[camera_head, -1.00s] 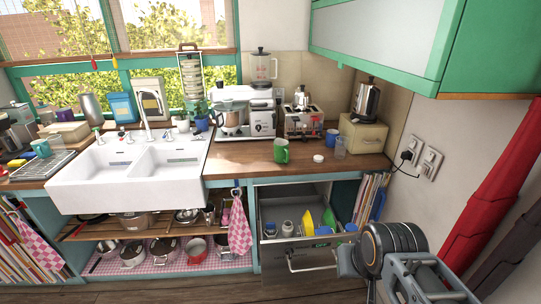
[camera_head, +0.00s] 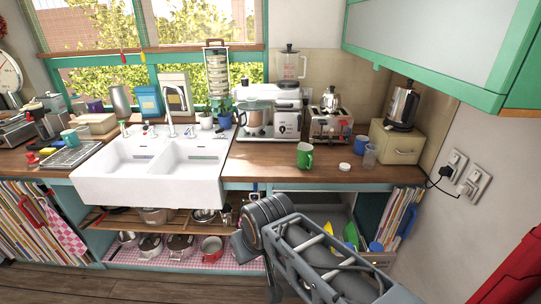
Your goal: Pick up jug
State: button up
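I cannot tell for sure which thing is the jug. A small clear plastic vessel (camera_head: 371,157) stands upright on the right of the wooden counter, beside a blue mug (camera_head: 360,144). A clear blender jug (camera_head: 291,66) sits at the back by the wall, and a steel kettle (camera_head: 403,106) stands on a cream bread box (camera_head: 396,142). My arm crosses the lower right foreground, in front of the open drawer. I see no fingertips, so my gripper's opening is hidden. All three vessels stand apart from my arm.
A green mug (camera_head: 305,156) and a white lid (camera_head: 345,167) stand near the counter's front edge (camera_head: 270,186). The toaster (camera_head: 331,127) and coffee machine (camera_head: 283,115) are behind. A white sink (camera_head: 150,185) is left. A green-edged cabinet (camera_head: 440,50) overhangs the right side.

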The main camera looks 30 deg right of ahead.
aim_at(306, 158)
jog(key=u, duration=0.05)
jog(key=i, duration=1.1)
jog(key=z, duration=0.5)
